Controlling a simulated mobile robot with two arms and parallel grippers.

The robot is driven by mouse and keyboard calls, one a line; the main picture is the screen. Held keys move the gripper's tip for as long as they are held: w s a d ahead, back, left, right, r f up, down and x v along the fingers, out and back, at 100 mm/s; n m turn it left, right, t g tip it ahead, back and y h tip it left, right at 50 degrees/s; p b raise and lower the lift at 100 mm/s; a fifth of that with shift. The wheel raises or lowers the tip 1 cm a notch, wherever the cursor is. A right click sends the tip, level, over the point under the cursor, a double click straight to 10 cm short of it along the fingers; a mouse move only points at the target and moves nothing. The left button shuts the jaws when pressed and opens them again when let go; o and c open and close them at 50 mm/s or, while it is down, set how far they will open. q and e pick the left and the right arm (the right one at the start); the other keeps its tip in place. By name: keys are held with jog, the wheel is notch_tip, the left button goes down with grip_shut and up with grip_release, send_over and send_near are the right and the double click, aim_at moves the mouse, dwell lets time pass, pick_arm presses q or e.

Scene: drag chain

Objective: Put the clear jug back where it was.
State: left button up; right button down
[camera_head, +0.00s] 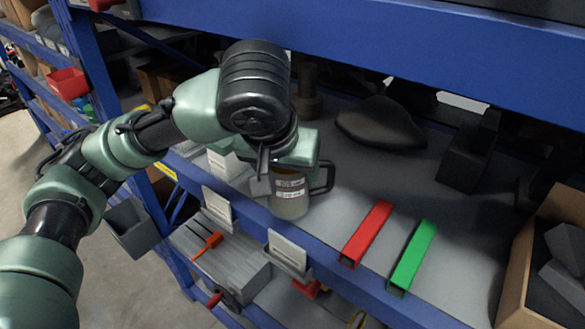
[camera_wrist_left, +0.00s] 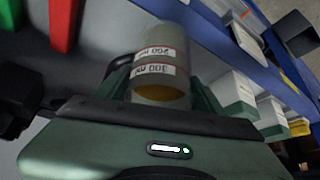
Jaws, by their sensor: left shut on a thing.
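The clear jug (camera_head: 290,197) has a dark handle on its right and white labels with print on its side. It is upright at the front part of the grey shelf (camera_head: 352,170). My left gripper (camera_head: 291,165) comes down over the jug from above and is shut on it. In the left wrist view the jug (camera_wrist_left: 161,65) sits between the two fingers of the gripper (camera_wrist_left: 160,92). I cannot tell whether the jug's base touches the shelf. My right gripper is in neither view.
A red channel bar (camera_head: 367,233) and a green one (camera_head: 412,256) lie right of the jug. Dark objects, including a rounded one (camera_head: 380,124), stand farther back. A cardboard box (camera_head: 545,250) is at the far right. A blue beam (camera_head: 400,45) crosses above.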

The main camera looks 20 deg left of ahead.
aim_at(292, 172)
pick_arm(q)
jog(key=shift+w+f, duration=0.15)
jog(key=shift+w, duration=0.45)
jog(key=shift+w+a+f+p, duration=0.1)
jog(key=shift+w+f+p, duration=0.35)
jog(key=shift+w+f, duration=0.4)
jog(key=shift+w, duration=0.1)
jog(key=shift+w+f, duration=0.15)
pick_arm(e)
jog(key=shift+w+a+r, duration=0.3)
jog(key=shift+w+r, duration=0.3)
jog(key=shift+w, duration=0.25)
pick_arm(q)
jog(key=o, duration=1.8)
jog(key=shift+s+f, duration=0.1)
jog(key=shift+s, duration=0.1)
jog(key=shift+o, duration=0.2)
jog(key=shift+w, duration=0.1)
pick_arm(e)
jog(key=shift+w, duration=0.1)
